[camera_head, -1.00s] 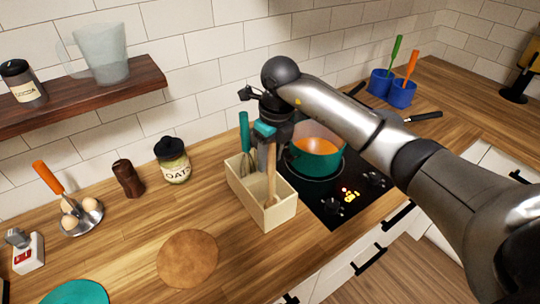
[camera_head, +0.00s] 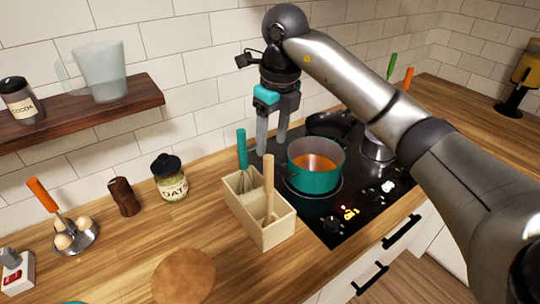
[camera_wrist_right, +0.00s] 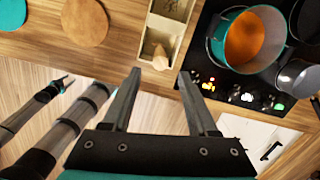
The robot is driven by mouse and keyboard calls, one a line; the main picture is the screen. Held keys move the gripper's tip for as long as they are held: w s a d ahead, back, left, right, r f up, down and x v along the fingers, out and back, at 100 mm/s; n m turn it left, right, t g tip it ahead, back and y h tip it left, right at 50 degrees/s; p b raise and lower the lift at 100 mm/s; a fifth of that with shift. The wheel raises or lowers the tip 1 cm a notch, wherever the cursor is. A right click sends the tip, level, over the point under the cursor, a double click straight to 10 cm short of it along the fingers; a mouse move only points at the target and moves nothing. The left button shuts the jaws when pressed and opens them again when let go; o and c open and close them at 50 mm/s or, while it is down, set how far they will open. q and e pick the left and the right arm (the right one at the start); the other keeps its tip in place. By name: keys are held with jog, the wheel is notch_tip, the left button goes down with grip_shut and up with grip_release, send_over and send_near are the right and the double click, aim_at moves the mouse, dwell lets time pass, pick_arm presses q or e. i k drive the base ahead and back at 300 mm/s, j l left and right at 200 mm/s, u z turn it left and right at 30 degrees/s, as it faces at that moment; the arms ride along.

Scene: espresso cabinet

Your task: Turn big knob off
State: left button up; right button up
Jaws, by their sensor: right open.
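The black cooktop carries a front row of knobs. One dark knob (camera_head: 332,223) is beside a glowing yellow display, and another knob (camera_head: 388,186) shows a white glow. I cannot tell by size which is the big one. In the right wrist view, a knob (camera_wrist_right: 279,106) shows a green-white glow and another (camera_wrist_right: 210,85) has a red glow nearby.
A teal pot (camera_head: 316,178) with orange contents stands on the cooktop (camera_head: 318,212). A wooden utensil box (camera_head: 275,233) with upright tools is just left of it. Black drawer handles line the front.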

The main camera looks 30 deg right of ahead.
aim_at(332, 223)
jog(key=z, duration=1.5)
